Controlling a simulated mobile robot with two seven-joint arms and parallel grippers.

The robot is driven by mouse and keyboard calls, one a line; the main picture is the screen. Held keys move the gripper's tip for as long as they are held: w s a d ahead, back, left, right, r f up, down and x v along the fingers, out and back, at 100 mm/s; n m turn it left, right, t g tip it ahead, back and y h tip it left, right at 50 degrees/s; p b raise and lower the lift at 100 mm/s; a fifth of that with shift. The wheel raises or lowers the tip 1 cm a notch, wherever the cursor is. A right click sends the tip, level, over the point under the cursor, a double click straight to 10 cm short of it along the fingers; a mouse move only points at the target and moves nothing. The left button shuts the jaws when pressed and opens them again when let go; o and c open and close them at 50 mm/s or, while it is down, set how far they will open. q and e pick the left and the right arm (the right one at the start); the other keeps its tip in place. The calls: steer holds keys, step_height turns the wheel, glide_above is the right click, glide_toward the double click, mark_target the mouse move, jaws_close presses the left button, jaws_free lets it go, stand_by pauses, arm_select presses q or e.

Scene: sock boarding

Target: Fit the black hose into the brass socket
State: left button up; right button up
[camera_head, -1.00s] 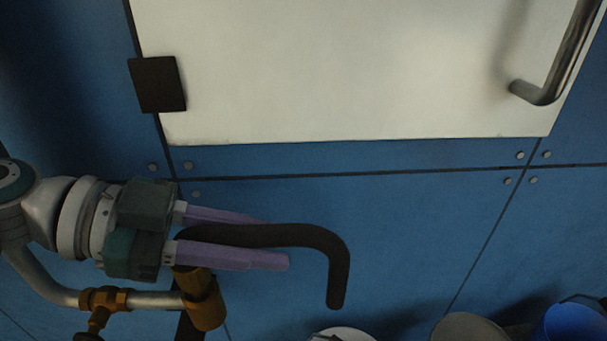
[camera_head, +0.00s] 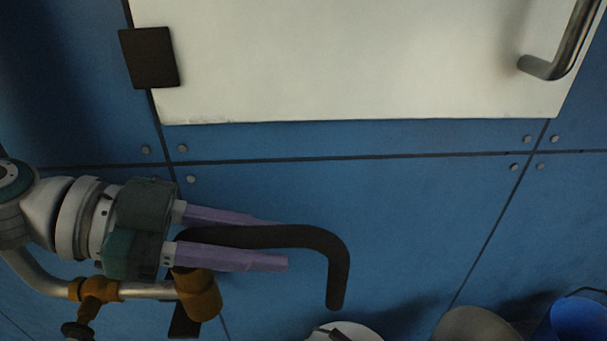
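My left gripper (camera_head: 282,243) comes in from the left with two purple fingers. The black hose (camera_head: 300,236) lies between these fingers, and they look closed on it. The hose runs right past the fingertips, then bends down to a free end at lower right. Its left part goes back toward the gripper's palm, where the lower finger hides some of it. The brass socket (camera_head: 203,300) sits on a metal pipe just below the lower finger. I cannot tell whether the hose touches the socket. My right gripper is not in view.
A blue panelled wall (camera_head: 420,210) with a white door (camera_head: 350,60) and metal handle (camera_head: 560,60) fills the background. A brass valve (camera_head: 93,292) is on the pipe (camera_head: 145,290). Several buckets, one blue (camera_head: 575,325), stand at the bottom right.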

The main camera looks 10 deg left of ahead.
arm_select(q)
steer(key=o, duration=0.5)
step_height(320, 180, up, 20)
steer(key=p, duration=0.9)
steer(key=shift+r, duration=0.1)
steer(key=shift+s, duration=0.1)
